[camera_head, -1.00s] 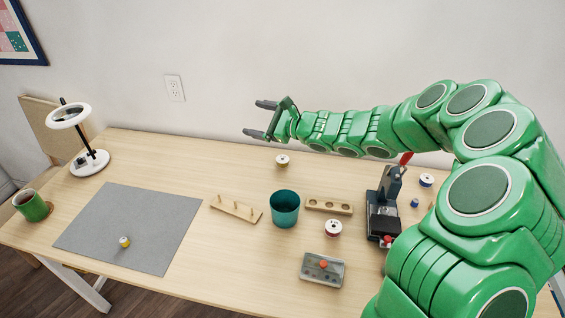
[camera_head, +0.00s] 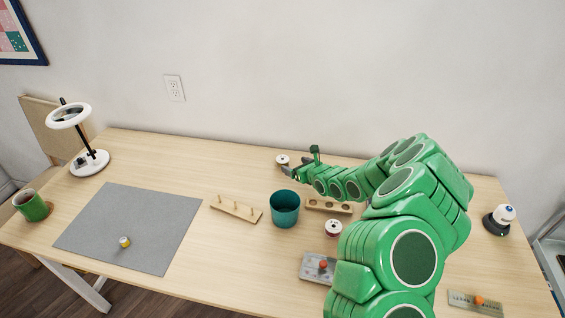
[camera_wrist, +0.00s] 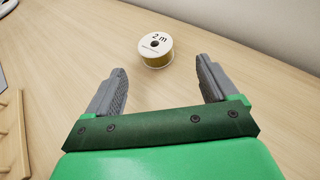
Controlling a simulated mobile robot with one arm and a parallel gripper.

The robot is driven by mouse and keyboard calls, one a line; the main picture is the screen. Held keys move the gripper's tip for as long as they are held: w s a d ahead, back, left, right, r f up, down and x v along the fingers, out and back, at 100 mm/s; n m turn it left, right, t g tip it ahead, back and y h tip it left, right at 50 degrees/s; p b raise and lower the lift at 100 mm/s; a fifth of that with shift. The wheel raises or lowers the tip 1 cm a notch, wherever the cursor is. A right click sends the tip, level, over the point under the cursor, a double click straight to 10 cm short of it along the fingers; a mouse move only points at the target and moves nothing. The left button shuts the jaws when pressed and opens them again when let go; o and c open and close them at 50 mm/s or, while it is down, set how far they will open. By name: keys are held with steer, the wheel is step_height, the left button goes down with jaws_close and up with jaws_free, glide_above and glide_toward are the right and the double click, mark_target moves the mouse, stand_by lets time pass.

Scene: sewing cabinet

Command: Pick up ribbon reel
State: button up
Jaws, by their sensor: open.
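A ribbon reel (camera_head: 282,160) with a white top and a yellow-gold side stands upright near the back of the table. In the wrist view the reel (camera_wrist: 155,50) shows a "2 m" label and lies just ahead of the fingertips, roughly centred between them. My gripper (camera_head: 299,163) is low over the table, right beside the reel in the head view. In the wrist view my gripper (camera_wrist: 160,70) is open and empty. I cannot tell its exact height above the table.
A teal cup (camera_head: 285,209), a pegged wooden rack (camera_head: 236,208) and a wooden holder (camera_head: 328,205) stand nearby. A small yellow spool (camera_head: 124,242) is on the grey mat (camera_head: 140,215). The wall is behind.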

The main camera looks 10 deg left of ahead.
mark_target(285, 161)
steer(key=shift+x, duration=1.2)
steer(key=shift+w+a+f, duration=0.2)
steer(key=shift+a, duration=0.2)
steer(key=shift+w+a+f, duration=0.2)
steer(key=shift+a, duration=0.15)
steer(key=shift+x, duration=1.7)
steer(key=shift+r, duration=0.1)
steer(key=shift+c, duration=0.3)
steer(key=c, duration=1.1)
steer(key=shift+o, duration=0.2)
steer(key=shift+r, duration=0.15)
steer(key=shift+r, duration=0.55)
steer(key=s+d+r, duration=0.5)
steer(key=s+r, duration=0.6)
steer(key=s, duration=0.1)
steer(key=shift+s+r, duration=0.25)
steer(key=shift+s, duration=0.15)
